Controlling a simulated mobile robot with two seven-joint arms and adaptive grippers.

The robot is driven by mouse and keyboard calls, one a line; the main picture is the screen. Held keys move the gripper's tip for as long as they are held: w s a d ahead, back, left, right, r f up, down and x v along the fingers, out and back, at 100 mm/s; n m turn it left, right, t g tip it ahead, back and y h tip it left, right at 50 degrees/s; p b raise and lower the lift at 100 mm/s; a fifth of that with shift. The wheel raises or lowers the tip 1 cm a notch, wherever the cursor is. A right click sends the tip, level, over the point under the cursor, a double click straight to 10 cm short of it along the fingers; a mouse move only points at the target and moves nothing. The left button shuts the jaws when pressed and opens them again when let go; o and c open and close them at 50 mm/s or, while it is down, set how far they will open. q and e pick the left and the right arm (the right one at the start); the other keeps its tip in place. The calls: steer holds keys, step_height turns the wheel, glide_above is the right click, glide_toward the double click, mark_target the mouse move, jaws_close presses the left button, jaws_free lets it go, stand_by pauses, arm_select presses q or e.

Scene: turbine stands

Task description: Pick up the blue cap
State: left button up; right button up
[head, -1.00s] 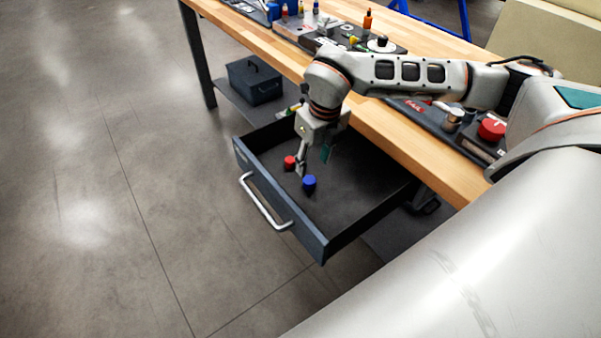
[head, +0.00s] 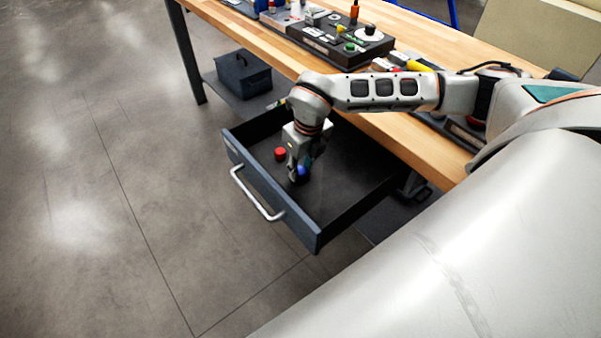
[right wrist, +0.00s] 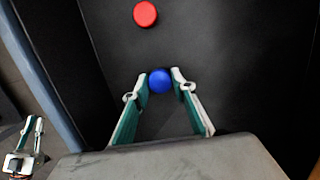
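The blue cap (head: 303,170) is inside the open drawer (head: 345,222), low over its dark floor. In the right wrist view the blue cap (right wrist: 160,81) sits between the two fingertips of my right gripper (right wrist: 160,75), with a fingertip against each side. The right gripper (head: 299,176) points down into the drawer, shut on the cap; its fingers are partly hidden in the head view. My left gripper (right wrist: 33,122) shows small at the lower left of the right wrist view, with its fingers apart and empty. It is not in the head view.
A red cap (head: 280,154) stands in the drawer close to the blue one and also shows in the right wrist view (right wrist: 145,13). The drawer walls surround the gripper. The wooden bench (head: 428,158) lies behind. A dark box (head: 243,74) stands on the lower shelf.

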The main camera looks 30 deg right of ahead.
mark_target(301, 171)
steer(key=shift+c, duration=0.7)
steer(key=shift+w+r, duration=0.1)
steer(key=shift+r, duration=0.45)
step_height(301, 171, up, 19)
steer(key=p, duration=0.1)
steer(key=shift+p, duration=0.35)
steer(key=shift+o, duration=1.2)
jaws_close()
